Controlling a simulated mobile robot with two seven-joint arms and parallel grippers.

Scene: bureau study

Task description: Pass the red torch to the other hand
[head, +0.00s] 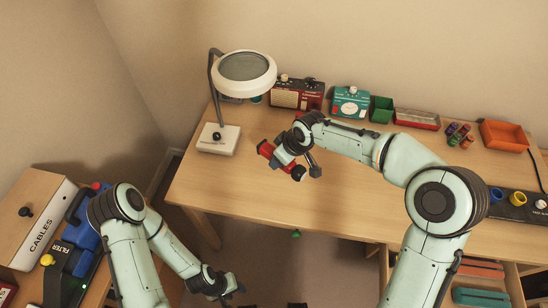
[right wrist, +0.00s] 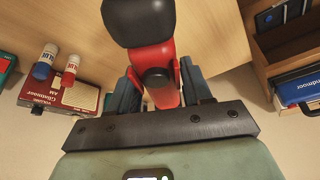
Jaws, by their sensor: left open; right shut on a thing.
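The red torch (head: 265,148) is held above the desk in my right gripper (head: 283,156). In the right wrist view the torch (right wrist: 152,62) has a red body and a black head, and it sits between the two fingers. My right gripper is shut around its body. My left gripper (head: 229,287) is open and empty. It is low in the head view, in front of the desk's front edge and well apart from the torch.
A white magnifier lamp (head: 218,139) stands at the desk's left end. A red radio (head: 297,94), a teal device (head: 350,103), a green bin (head: 381,109) and an orange tray (head: 503,135) line the back. The wooden desk's (head: 240,185) front middle is clear.

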